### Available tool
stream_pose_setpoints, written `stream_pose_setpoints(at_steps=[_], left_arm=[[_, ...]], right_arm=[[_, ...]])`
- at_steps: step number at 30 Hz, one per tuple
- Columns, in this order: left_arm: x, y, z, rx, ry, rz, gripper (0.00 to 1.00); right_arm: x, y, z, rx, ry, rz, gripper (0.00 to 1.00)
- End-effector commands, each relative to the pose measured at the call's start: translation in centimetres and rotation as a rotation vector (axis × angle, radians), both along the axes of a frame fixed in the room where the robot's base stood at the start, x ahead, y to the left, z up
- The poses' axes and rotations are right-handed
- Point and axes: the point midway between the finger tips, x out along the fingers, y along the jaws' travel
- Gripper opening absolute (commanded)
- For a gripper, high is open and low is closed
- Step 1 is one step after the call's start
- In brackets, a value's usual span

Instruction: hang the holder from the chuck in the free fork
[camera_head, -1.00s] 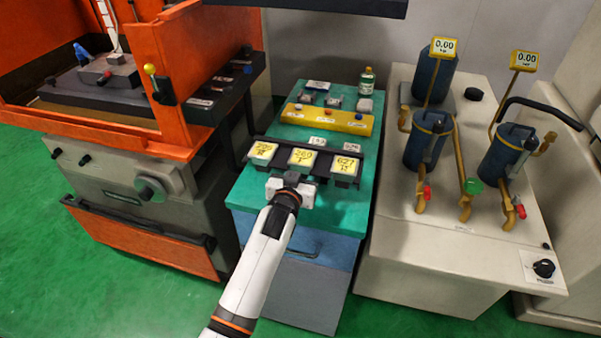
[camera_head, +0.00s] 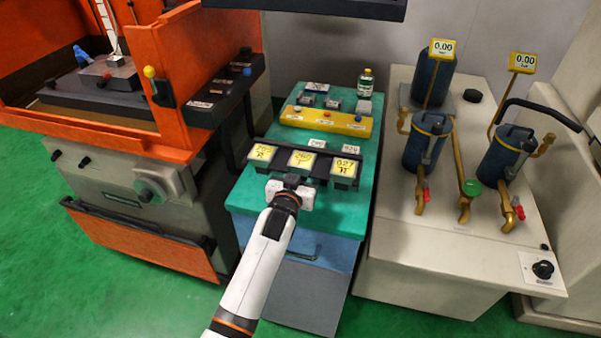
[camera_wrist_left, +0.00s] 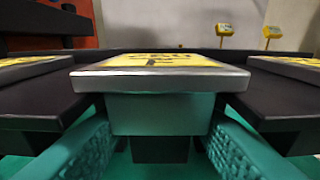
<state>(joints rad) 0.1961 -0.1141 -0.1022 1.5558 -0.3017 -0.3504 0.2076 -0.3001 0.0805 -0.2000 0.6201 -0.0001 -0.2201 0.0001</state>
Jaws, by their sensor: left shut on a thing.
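My left gripper (camera_head: 291,181) is at the front of the black fork rack (camera_head: 262,168), at its middle fork. It is shut on the middle holder (camera_head: 301,160), which has a yellow label on top. In the left wrist view the textured fingers (camera_wrist_left: 160,150) close on the body of this holder (camera_wrist_left: 160,113), below its metal-edged top plate. Dark fork arms (camera_wrist_left: 35,95) lie on both sides of the holder. I cannot tell whether the plate rests on them. Two more yellow-labelled holders sit to the left (camera_head: 261,153) and right (camera_head: 344,168). My right gripper is out of view.
The rack stands on a teal-topped cabinet (camera_head: 335,215). Behind it are a yellow block (camera_head: 327,121) and a bottle (camera_head: 366,82). The orange machine (camera_head: 175,45) is left, with a grey block (camera_head: 122,72) inside. A pale bench with blue canisters (camera_head: 425,145) is right.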

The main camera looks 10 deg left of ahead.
Motion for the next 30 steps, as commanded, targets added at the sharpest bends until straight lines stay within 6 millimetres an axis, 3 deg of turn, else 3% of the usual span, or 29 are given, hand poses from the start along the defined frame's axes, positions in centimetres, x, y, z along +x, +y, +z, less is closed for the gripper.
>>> stream_pose_setpoints(at_steps=[8,9,12,19,22,30], left_arm=[[0.02,-0.02,0.10,0.000,-0.004,0.000,0.07],[0.02,-0.02,0.10,0.000,-0.004,0.000,0.50],[0.02,-0.02,0.08,0.000,-0.003,0.000,0.66],[-0.02,-0.02,-0.15,0.000,0.002,0.000,0.70],[-0.02,-0.02,-0.15,0.000,0.002,0.000,0.87],[-0.01,-0.01,-0.06,0.000,0.000,0.000,0.87]], right_arm=[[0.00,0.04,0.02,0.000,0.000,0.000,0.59],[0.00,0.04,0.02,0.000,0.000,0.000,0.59],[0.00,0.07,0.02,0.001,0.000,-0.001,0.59],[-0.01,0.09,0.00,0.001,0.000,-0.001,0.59],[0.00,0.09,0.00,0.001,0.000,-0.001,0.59],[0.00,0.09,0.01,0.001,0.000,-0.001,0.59]])
